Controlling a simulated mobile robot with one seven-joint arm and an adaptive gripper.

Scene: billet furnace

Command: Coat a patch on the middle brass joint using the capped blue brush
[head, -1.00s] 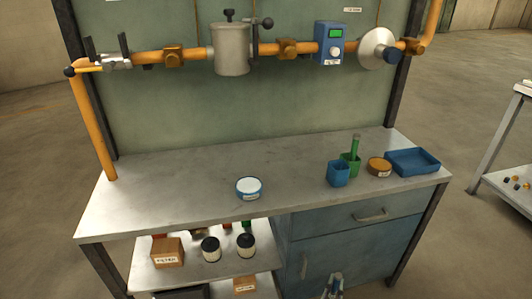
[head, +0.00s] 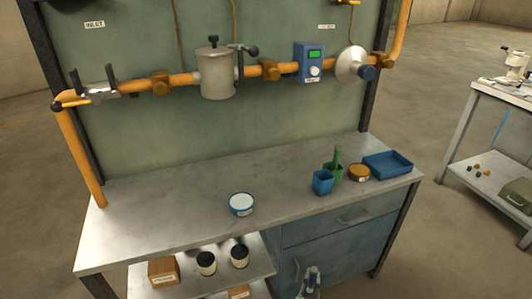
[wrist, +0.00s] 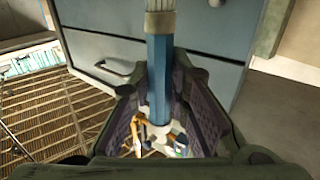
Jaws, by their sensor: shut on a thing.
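The middle brass joint (head: 270,69) sits on the orange pipe, between the grey canister and the blue meter. Two other brass joints sit on the pipe, at the left (head: 160,83) and right (head: 380,60). In the wrist view my gripper (wrist: 157,75) is shut on the blue handle of a brush (wrist: 160,60). A pale collar and whitish end show above the handle, cut off by the top edge. I cannot tell whether that end is capped. In the head view, small grey parts at the bottom edge look like my gripper; the brush is not clear there.
On the bench (head: 150,215) stand a blue-rimmed round tin (head: 241,204), a blue cup (head: 322,183), a green cup (head: 333,174) holding a green handle, an orange-brown tin (head: 358,172) and a blue tray (head: 388,165). The canister (head: 215,72) and meter (head: 309,62) flank the middle joint.

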